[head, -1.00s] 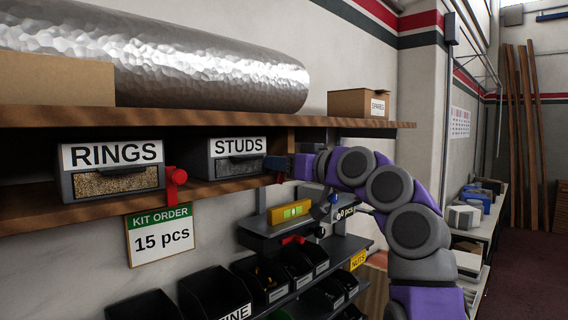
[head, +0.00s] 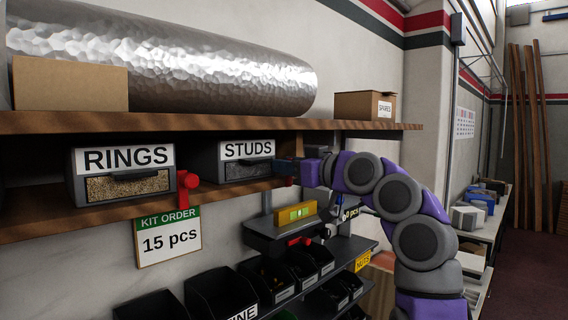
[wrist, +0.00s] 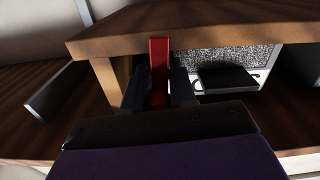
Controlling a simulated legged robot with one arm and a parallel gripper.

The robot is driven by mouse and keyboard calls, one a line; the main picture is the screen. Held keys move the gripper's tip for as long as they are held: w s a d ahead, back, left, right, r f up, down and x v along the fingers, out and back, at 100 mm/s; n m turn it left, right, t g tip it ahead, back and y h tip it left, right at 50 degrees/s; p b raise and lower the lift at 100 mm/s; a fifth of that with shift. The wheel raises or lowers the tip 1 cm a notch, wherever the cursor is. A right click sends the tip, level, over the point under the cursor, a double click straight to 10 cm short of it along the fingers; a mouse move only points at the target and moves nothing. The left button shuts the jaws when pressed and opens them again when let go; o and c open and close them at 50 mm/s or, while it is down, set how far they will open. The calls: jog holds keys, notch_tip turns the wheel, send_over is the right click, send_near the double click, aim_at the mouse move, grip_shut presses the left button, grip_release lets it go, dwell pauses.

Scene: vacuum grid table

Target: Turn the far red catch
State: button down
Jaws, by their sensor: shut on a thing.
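The far red catch (wrist: 159,60) shows in the wrist view as an upright red bar between the two dark fingers of my gripper (wrist: 160,88). My gripper is shut on it. In the head view my gripper (head: 286,168) is at the shelf edge, just right of the STUDS drawer (head: 247,149). There the gripper hides most of the far catch, with only a little red showing below the fingers. The near red catch (head: 187,181) stands at the shelf edge, right of the RINGS drawer (head: 126,186).
The wooden upper shelf (head: 230,121) runs just above my gripper and carries a large metal roll (head: 170,65) and cardboard boxes. Below are dark bins (head: 220,292), a yellow level (head: 296,212) and a KIT ORDER sign (head: 168,240).

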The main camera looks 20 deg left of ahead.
jog(key=shift+d+n+p, duration=0.1)
jog(key=shift+n+p, duration=0.6)
jog(key=shift+n, duration=0.3)
jog(key=c, duration=1.2)
grip_release()
jog(key=shift+o, duration=1.3)
jog(key=shift+s+d+r, duration=0.1)
jog(key=shift+d+r, duration=0.05)
jog(key=shift+d, duration=0.45)
jog(key=shift+s+d+f+b, duration=0.15)
jog(key=shift+s+f+b, duration=0.15)
jog(key=shift+s, duration=0.2)
jog(key=b+v, duration=0.4)
jog(key=v, duration=1.2)
jog(key=shift+w, duration=0.25)
